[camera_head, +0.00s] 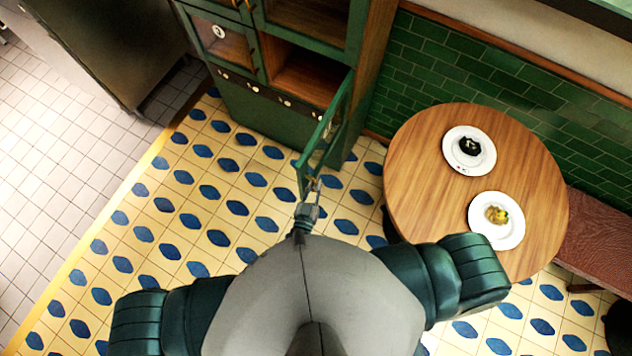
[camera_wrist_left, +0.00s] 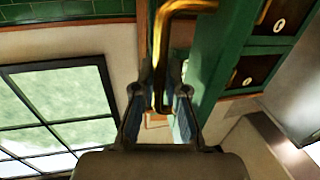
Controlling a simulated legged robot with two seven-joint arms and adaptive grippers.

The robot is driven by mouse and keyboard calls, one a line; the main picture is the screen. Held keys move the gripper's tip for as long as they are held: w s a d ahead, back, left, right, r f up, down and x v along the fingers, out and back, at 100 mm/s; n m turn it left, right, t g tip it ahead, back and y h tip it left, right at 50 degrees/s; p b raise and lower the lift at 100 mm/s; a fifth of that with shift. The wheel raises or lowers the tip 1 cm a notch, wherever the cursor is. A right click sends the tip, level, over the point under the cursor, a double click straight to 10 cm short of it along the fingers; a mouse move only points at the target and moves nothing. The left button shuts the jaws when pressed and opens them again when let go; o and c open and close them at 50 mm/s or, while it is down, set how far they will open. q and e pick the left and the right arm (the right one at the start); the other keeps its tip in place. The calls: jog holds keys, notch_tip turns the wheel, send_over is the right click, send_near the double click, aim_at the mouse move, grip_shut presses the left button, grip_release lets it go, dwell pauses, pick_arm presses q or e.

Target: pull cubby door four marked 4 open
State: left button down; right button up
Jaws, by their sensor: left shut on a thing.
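A green-framed cubby door (camera_head: 325,130) stands swung out from the lower right cubby of the green cabinet in the head view. It is seen nearly edge-on, and its number cannot be read. My left gripper (camera_head: 312,192) is at the door's free edge. In the left wrist view, a brass handle (camera_wrist_left: 160,50) runs down between the fingers of the left gripper (camera_wrist_left: 159,110), which is shut on it. The open cubby (camera_head: 305,77) shows a bare wooden inside. My right gripper is not in view.
A round wooden table (camera_head: 415,150) with two plates of food (camera_head: 469,150) (camera_head: 497,220) stands to the right of the door. A bench (camera_head: 605,235) is beyond it. Patterned floor tiles (camera_head: 190,205) are clear in front of the cabinet.

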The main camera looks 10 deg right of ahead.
pick_arm(q)
jog(key=shift+s+d+r, duration=0.1)
jog(key=shift+s+d, duration=0.2)
jog(key=shift+d, duration=0.4)
jog(key=c, duration=1.5)
grip_release()
jog(key=shift+w+a, duration=0.1)
jog(key=shift+w, duration=0.05)
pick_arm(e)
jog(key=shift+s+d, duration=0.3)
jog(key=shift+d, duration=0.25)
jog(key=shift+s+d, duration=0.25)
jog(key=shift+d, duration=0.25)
pick_arm(q)
jog(key=v, duration=1.2)
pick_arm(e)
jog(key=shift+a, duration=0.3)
